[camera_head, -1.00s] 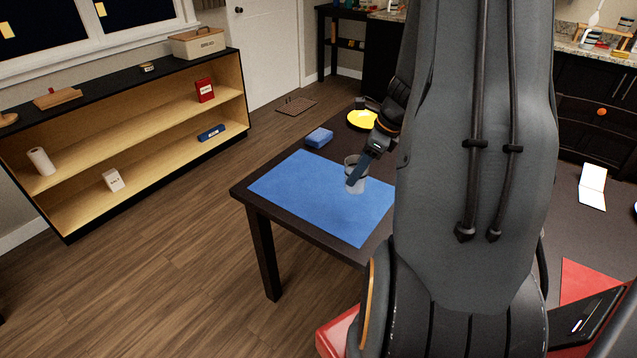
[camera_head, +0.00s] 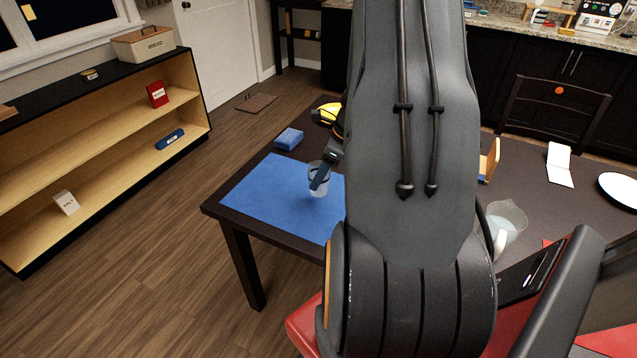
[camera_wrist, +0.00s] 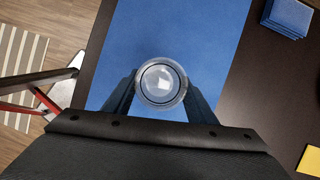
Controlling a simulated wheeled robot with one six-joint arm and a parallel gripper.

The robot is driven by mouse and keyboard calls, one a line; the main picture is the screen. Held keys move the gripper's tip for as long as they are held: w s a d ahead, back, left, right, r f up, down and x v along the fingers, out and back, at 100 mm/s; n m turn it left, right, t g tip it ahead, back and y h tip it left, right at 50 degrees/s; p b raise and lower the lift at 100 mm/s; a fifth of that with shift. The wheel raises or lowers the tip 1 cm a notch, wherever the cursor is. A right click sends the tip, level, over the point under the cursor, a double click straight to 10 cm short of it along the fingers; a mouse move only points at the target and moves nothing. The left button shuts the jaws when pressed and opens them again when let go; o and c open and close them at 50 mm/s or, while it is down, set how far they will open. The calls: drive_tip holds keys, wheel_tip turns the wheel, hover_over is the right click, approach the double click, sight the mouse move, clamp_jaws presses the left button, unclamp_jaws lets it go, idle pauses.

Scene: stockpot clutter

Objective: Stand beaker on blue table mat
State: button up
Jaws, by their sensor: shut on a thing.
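The clear beaker (camera_head: 318,186) is upright between the fingers of my gripper (camera_head: 321,178), over the blue table mat (camera_head: 265,190). In the wrist view I look down into the round mouth of the beaker (camera_wrist: 162,84), with a dark finger on each side of it. The blue mat (camera_wrist: 185,30) spreads beneath and around it. I cannot tell whether the beaker's base touches the mat. My arm hides the right part of the mat in the head view.
A blue block (camera_head: 289,139) lies beyond the mat, with a yellow item (camera_head: 326,113) farther back. A clear jug (camera_head: 506,222) stands right of my arm. A white plate (camera_head: 622,189) and an open white card (camera_head: 560,165) lie farther right. The mat's left part is clear.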

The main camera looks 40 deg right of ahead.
drive_tip(key=shift+f, duration=1.8)
drive_tip(key=shift+f, duration=0.15)
drive_tip(key=o, duration=1.1)
drive_tip(key=shift+c, duration=0.2)
